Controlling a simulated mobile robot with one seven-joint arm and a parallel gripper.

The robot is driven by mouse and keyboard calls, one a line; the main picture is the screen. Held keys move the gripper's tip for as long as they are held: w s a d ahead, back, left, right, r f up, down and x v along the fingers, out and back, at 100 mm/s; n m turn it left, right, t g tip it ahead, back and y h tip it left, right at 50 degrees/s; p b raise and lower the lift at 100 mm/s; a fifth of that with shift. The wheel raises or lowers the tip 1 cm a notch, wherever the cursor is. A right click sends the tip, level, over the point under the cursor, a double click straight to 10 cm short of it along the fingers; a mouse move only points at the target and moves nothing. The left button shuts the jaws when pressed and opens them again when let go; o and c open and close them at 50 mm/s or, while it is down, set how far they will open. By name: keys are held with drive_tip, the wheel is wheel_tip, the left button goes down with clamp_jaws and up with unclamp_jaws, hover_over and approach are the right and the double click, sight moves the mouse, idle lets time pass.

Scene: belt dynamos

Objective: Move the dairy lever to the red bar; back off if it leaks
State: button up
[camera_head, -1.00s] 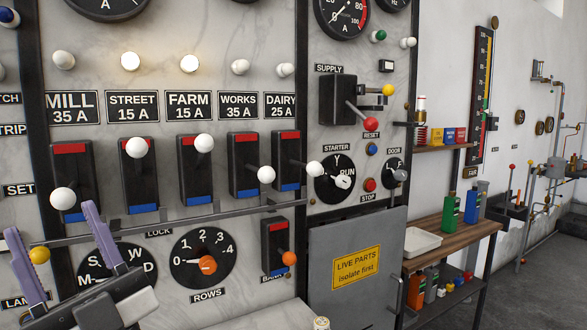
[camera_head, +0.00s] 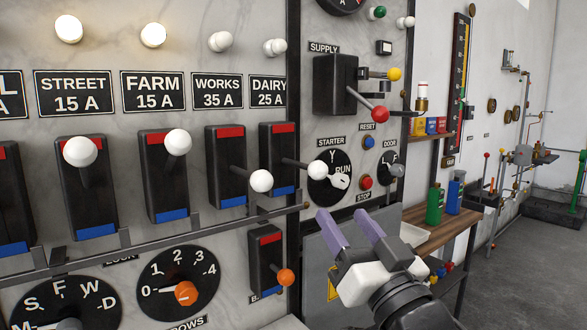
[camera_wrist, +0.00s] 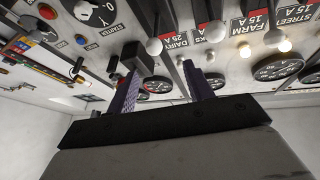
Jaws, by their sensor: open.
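The dairy lever (camera_head: 318,169) has a white knob on a dark stem, pointing out and slightly down from its black box (camera_head: 278,145). The box has a red bar (camera_head: 279,129) at the top and a blue bar (camera_head: 284,190) at the bottom, under the DAIRY 25 A label. My gripper (camera_head: 343,218) is open and empty, below and right of the knob and apart from it. In the wrist view, which is upside down, the dairy knob (camera_wrist: 154,46) appears between the spread fingers, beyond their tips. The dairy lamp (camera_head: 274,47) is unlit.
The works lever (camera_head: 261,181) stands close left with its knob low. The farm lever (camera_head: 178,142) and street lever (camera_head: 80,151) sit higher, with lit lamps. The supply lever (camera_head: 380,113) has a red knob at upper right. A horizontal rail (camera_head: 220,222) runs below the switches.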

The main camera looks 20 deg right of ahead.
sight(322, 176)
drive_tip(key=shift+h, duration=0.4)
drive_tip(key=p+x, duration=0.1)
drive_tip(key=x, duration=0.3)
drive_tip(key=p+x, duration=0.2)
drive_tip(key=x, duration=0.2)
drive_tip(key=p+x, duration=0.2)
drive_tip(key=x, duration=0.2)
drive_tip(key=shift+w+d+r, duration=0.1)
drive_tip(key=shift+w+d, duration=0.05)
drive_tip(key=shift+d, duration=0.3)
drive_tip(key=shift+w+r, duration=0.1)
drive_tip(key=shift+w, duration=0.3)
clamp_jaws()
